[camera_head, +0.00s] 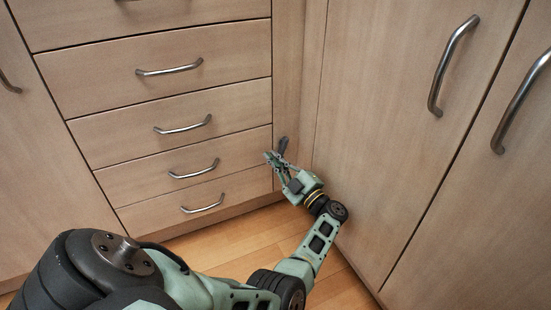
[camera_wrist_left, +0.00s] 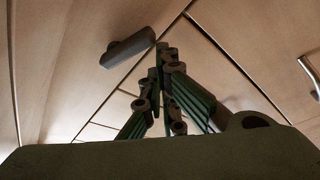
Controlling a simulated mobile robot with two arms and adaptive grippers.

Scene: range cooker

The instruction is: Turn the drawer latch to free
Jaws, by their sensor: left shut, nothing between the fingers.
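The drawer latch (camera_head: 283,146) is a small dark lever on the narrow panel between the drawer stack and the right-hand cupboard doors. It also shows in the left wrist view (camera_wrist_left: 128,47) as a dark bar lying aslant, left of the fingertips. My left gripper (camera_head: 272,157) is beside the latch, close to its lower left in the head view. In the left wrist view the fingers (camera_wrist_left: 160,55) meet at their tips with nothing between them. Whether the fingers touch the latch I cannot tell. My right gripper is in neither view.
The drawers with bar handles (camera_head: 194,170) are shut, left of the latch. Tall cupboard doors with long handles (camera_head: 452,65) stand close on the right, beside my left arm. The wooden floor (camera_head: 240,238) is clear.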

